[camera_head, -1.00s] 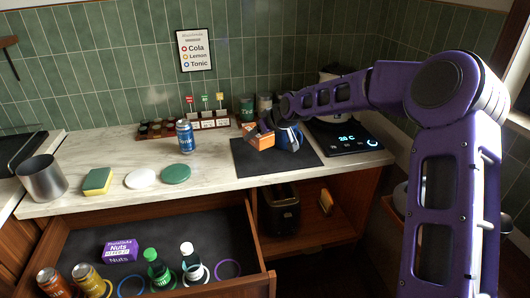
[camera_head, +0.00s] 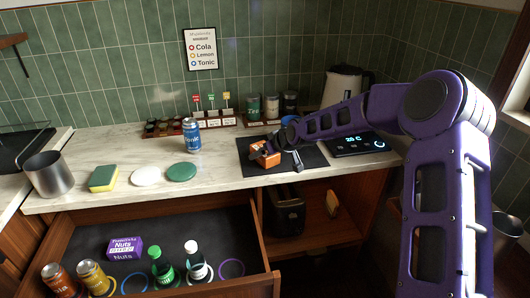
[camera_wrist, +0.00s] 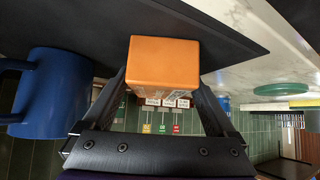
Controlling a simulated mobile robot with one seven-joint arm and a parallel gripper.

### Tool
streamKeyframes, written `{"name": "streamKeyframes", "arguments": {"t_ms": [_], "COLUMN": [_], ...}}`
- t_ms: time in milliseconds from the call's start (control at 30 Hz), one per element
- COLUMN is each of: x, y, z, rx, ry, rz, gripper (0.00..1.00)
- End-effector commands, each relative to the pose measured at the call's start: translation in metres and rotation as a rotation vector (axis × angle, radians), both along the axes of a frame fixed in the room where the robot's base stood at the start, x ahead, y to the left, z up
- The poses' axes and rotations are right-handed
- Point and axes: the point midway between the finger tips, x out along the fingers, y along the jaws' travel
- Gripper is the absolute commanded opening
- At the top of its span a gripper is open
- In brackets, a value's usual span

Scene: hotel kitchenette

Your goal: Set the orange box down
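The orange box (camera_head: 265,155) rests on the dark mat (camera_head: 313,157) on the counter. In the wrist view, which is upside down, the box (camera_wrist: 163,62) sits between the two fingers of my gripper (camera_wrist: 163,85). My gripper (camera_head: 280,155) is around the box in the head view, with one dark finger standing clear of its right side. The fingers look open, though the gap on the left side is small. Part of the box's far side is hidden.
A blue mug (camera_wrist: 50,92) stands close beside my gripper, mostly hidden in the head view. A lit scale (camera_head: 357,143) is right of the mat. A blue can (camera_head: 191,134) and green disc (camera_head: 182,171) are left. An open drawer (camera_head: 268,250) juts out below.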

Motion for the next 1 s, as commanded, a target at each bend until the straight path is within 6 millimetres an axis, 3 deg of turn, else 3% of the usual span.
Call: {"name": "streamKeyframes", "arguments": {"t_ms": [367, 800, 1000], "x": [-0.001, -0.050, -0.064], "y": [-0.002, -0.042, -0.052], "z": [0.006, 0.064, 0.080], "rx": [-0.001, -0.001, 0.000], "ry": [0.000, 0.000, 0.000], "rz": [-0.001, -0.004, -0.001], "gripper": [1.00, 1.00, 1.00]}}
